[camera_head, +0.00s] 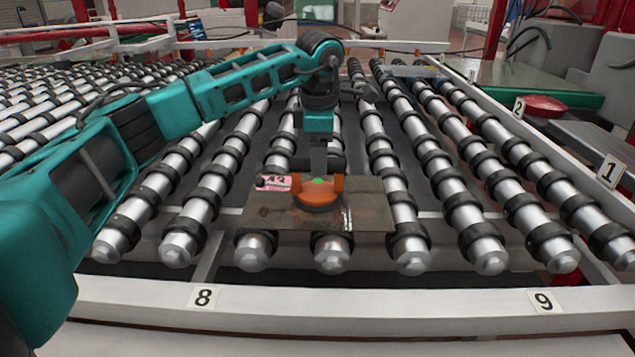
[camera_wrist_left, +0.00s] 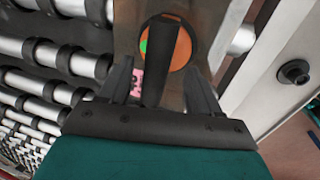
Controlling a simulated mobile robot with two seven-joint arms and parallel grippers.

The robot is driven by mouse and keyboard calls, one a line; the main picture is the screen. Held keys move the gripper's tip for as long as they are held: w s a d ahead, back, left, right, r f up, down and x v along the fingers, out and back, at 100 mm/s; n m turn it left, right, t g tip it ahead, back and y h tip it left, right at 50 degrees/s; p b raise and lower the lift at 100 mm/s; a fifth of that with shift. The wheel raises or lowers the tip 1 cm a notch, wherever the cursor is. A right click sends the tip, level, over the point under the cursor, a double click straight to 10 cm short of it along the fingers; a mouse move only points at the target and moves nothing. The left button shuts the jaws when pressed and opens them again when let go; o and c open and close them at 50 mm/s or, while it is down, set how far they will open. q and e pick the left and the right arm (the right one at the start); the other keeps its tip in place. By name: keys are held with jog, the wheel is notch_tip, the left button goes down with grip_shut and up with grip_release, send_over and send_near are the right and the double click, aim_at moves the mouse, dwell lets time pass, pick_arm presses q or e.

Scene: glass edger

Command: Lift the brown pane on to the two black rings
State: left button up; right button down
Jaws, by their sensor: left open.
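The brown pane (camera_head: 262,211) is a flat, brown, slightly see-through sheet lying over the near ends of several rollers. It also shows in the wrist view (camera_wrist_left: 204,22). A round orange piece (camera_head: 318,196) with a green dot sits on the pane, and a pink label (camera_head: 273,182) lies at its left. In the wrist view a dark bar crosses the orange disc (camera_wrist_left: 181,50). My left gripper (camera_head: 319,163) is just above the orange piece. In the wrist view its fingers (camera_wrist_left: 160,78) are apart on either side of the bar. Many black rings (camera_head: 384,162) circle the rollers; I cannot tell which two are meant.
The rollers right of the pane are clear.

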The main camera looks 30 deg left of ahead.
aim_at(317, 179)
pick_arm(q)
jog(key=f, duration=0.2)
jog(key=w+f, duration=0.1)
jog(key=f, duration=0.1)
jog(key=shift+a, duration=0.4)
jog(key=shift+r, duration=0.1)
jog(key=shift+c, duration=0.4)
grip_shut()
jog(key=shift+r, duration=0.2)
